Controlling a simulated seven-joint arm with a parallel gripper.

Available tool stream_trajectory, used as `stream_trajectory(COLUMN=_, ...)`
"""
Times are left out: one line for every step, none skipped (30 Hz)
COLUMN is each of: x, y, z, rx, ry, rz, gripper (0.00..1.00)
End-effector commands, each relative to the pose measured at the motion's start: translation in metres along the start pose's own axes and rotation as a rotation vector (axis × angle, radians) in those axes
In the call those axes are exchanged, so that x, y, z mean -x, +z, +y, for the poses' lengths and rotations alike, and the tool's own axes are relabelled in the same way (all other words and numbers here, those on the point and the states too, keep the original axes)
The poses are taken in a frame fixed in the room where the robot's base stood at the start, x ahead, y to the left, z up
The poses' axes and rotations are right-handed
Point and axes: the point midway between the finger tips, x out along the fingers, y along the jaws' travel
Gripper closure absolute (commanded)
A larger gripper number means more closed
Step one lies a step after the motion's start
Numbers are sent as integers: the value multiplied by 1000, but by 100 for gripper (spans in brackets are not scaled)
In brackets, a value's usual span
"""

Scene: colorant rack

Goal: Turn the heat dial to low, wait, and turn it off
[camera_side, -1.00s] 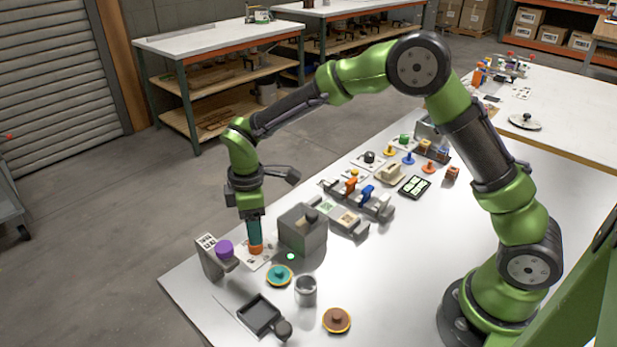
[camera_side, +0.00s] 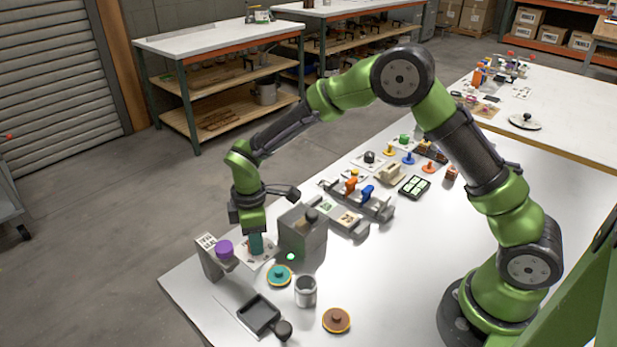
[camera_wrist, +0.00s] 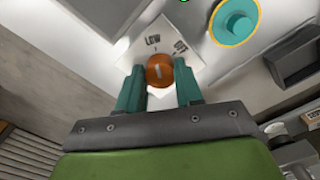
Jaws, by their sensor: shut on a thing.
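The orange heat dial (camera_wrist: 159,70) sits on a white card (camera_wrist: 140,47) with the printed labels LOW and OFF beside it. A pale line on the dial's top stands roughly upright in the wrist view, nearer the LOW side than OFF. My gripper (camera_wrist: 160,84) has its teal fingers on either side of the dial and is shut on it. In the side view my gripper (camera_side: 256,246) points down at the card, and its fingers hide the dial.
A grey box (camera_side: 302,235) stands close right of my gripper, and a stand with a purple knob (camera_side: 224,250) close left. A green light (camera_side: 291,256) shows nearby. A teal disc (camera_side: 279,275), metal cup (camera_side: 306,292) and black pan (camera_side: 259,314) lie in front.

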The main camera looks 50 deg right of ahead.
Motion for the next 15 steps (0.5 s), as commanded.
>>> stream_trajectory(x=0, y=0, z=0, rx=0, ry=-1, rz=0, gripper=95)
stream_trajectory(x=0, y=0, z=0, rx=-1, ry=-1, rz=0, gripper=95)
stream_trajectory(x=0, y=0, z=0, rx=-2, ry=-1, rz=0, gripper=95)
stream_trajectory(x=0, y=0, z=0, rx=-3, ry=-1, rz=0, gripper=95)
stream_trajectory(x=0, y=0, z=0, rx=-5, ry=-1, rz=0, gripper=95)
stream_trajectory(x=0, y=0, z=-1, rx=-11, ry=-1, rz=0, gripper=95)
stream_trajectory(x=0, y=0, z=-1, rx=-16, ry=-1, rz=0, gripper=95)
stream_trajectory(x=0, y=0, z=-1, rx=-23, ry=-2, rz=0, gripper=95)
stream_trajectory(x=0, y=0, z=-1, rx=-33, ry=-2, rz=0, gripper=95)
stream_trajectory(x=0, y=0, z=-1, rx=-43, ry=-2, rz=0, gripper=95)
stream_trajectory(x=0, y=0, z=-1, rx=-55, ry=-2, rz=0, gripper=95)
stream_trajectory(x=0, y=0, z=-1, rx=-74, ry=-2, rz=0, gripper=95)
stream_trajectory(x=0, y=0, z=-1, rx=-90, ry=-2, rz=-1, gripper=95)
stream_trajectory(x=0, y=0, z=-1, rx=-108, ry=-2, rz=-1, gripper=95)
stream_trajectory(x=0, y=0, z=-1, rx=-134, ry=-1, rz=-1, gripper=95)
